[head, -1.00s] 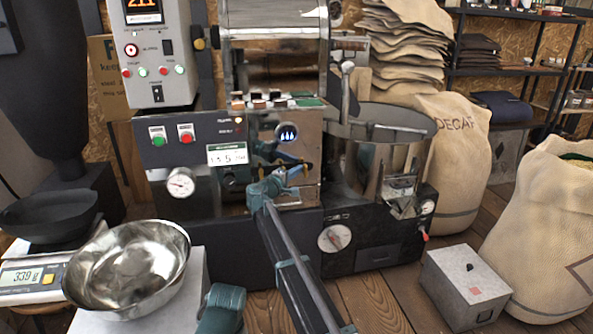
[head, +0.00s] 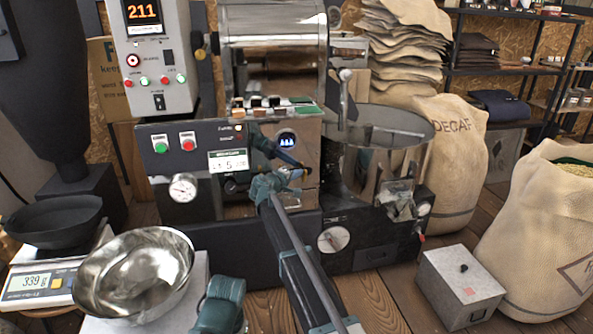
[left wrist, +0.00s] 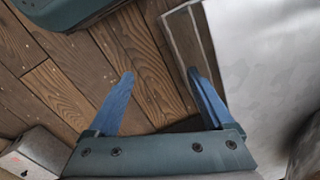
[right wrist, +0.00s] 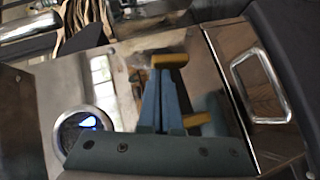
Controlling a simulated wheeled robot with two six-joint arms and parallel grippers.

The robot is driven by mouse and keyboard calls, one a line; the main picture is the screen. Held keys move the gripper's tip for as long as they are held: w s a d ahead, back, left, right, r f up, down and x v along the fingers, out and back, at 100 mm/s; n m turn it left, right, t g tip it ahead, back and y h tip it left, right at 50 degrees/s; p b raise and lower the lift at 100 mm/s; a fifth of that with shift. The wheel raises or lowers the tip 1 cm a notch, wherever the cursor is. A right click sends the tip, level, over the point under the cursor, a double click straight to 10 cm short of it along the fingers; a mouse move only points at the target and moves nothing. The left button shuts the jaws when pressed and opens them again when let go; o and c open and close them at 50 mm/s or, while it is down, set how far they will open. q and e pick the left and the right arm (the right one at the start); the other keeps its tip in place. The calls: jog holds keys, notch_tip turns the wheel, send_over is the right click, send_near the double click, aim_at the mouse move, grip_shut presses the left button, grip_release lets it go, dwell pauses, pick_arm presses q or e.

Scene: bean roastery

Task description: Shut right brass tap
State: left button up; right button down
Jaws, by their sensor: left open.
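In the head view my right gripper (head: 290,163) reaches the roaster's front panel, just below a round blue-lit display (head: 287,138). A small brass piece (head: 307,169) shows at its fingertips. In the right wrist view the blue fingers (right wrist: 160,88) lie close together, shut, with nothing clearly between them. One brass tap handle (right wrist: 170,61) is at the fingertips and another brass handle (right wrist: 197,119) is to the right of the fingers. I cannot tell which is the right tap, or whether the fingers touch either. My left gripper (left wrist: 160,82) is open and empty above the wooden floor.
A steel bowl (head: 133,275) stands at the front left, beside a scale (head: 40,283). The round cooling tray (head: 385,128) is right of the panel. A metal box (head: 460,287) and burlap sacks (head: 550,225) stand on the right. Floor is open between roaster and box.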

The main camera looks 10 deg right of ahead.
aim_at(306, 170)
jog(key=m+y+p, duration=0.1)
jog(key=p, duration=0.1)
jog(key=d+r+m+g+y+p, duration=0.1)
jog(key=p, duration=0.2)
jog(key=d+m+y+p, duration=0.1)
jog(key=y+p, duration=0.1)
jog(key=shift+r+g, duration=0.3)
jog(key=shift+r, duration=0.1)
jog(key=shift+y+p, duration=0.5)
jog(key=shift+p, duration=0.05)
jog(key=shift+d+m+y+p, duration=0.5)
jog(key=shift+m+y+p, duration=0.3)
jog(key=shift+y, duration=0.1)
jog(key=shift+d+f+m+y+p, duration=0.2)
jog(key=shift+d+m+y+p, duration=0.25)
jog(key=shift+y, duration=0.75)
jog(key=shift+d+m+g, duration=0.15)
jog(key=shift+m+g, duration=0.1)
jog(key=shift+g, duration=0.05)
jog(key=shift+f, duration=0.1)
jog(key=shift+d, duration=0.15)
